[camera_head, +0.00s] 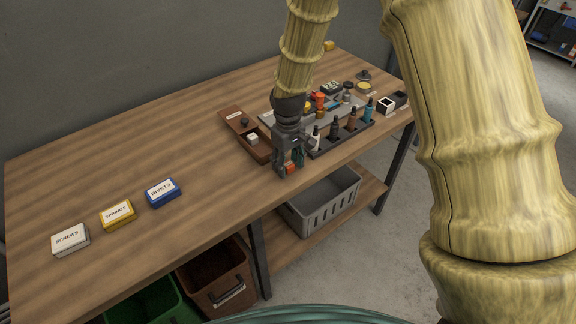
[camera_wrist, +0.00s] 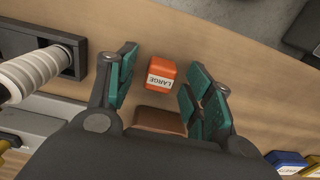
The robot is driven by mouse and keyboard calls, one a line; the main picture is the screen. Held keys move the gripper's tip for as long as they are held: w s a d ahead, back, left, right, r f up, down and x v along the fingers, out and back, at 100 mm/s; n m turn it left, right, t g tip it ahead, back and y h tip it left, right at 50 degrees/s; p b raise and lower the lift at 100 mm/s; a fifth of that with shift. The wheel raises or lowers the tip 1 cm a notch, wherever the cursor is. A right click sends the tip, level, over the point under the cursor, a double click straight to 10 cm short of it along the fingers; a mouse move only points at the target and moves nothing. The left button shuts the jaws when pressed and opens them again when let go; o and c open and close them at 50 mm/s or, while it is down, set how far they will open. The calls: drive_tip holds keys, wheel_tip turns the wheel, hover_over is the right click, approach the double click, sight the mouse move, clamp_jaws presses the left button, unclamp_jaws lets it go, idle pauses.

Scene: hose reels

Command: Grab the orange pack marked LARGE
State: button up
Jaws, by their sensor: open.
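The orange pack (camera_wrist: 161,76) stands on the wooden table between the two open fingers of my gripper (camera_wrist: 160,88) in the wrist view. Its pale label reads LARGE. The fingers have green pads and are apart from the pack, with a gap on both sides. In the head view, my gripper (camera_head: 288,158) points down near the table's front edge, and only a small part of the orange pack (camera_head: 291,169) shows between the fingers.
A brown wooden tray (camera_head: 234,118) lies behind my gripper. A dark rack (camera_head: 325,148) with several bottles stands close on the right. Packs marked SCREWS (camera_head: 70,239), a yellow one (camera_head: 117,215) and RIVETS (camera_head: 162,193) lie left. Table between is clear.

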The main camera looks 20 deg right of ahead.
drive_tip(key=c, duration=0.9)
drive_tip(key=shift+c, duration=0.2)
